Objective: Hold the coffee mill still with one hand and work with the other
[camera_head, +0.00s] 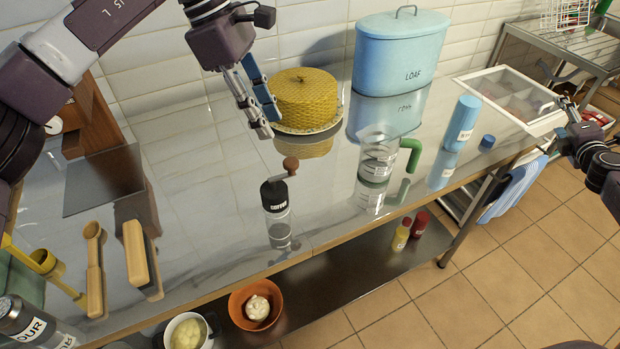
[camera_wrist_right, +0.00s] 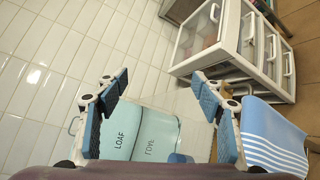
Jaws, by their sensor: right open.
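The coffee mill (camera_head: 276,197) stands upright on the shiny counter near its front edge, dark on top with a "COFFEE" label and a clear lower part. Its crank with a brown knob (camera_head: 290,165) sits on top. My left gripper (camera_head: 270,124) hangs above and behind the mill, pointing down; its two fingers are apart with nothing between them, and it does not touch the mill. My right gripper (camera_head: 566,118) is at the far right, away from the mill. In the right wrist view its fingers (camera_wrist_right: 162,82) are spread and empty; the mill is not visible there.
A glass jug (camera_head: 377,160) with green handle stands right of the mill. Behind are a yellow woven dome (camera_head: 305,98) and blue loaf bin (camera_head: 402,55). A blue bottle (camera_head: 462,123) stands further right. Wooden utensils (camera_head: 95,270) lie left. The counter around the mill is clear.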

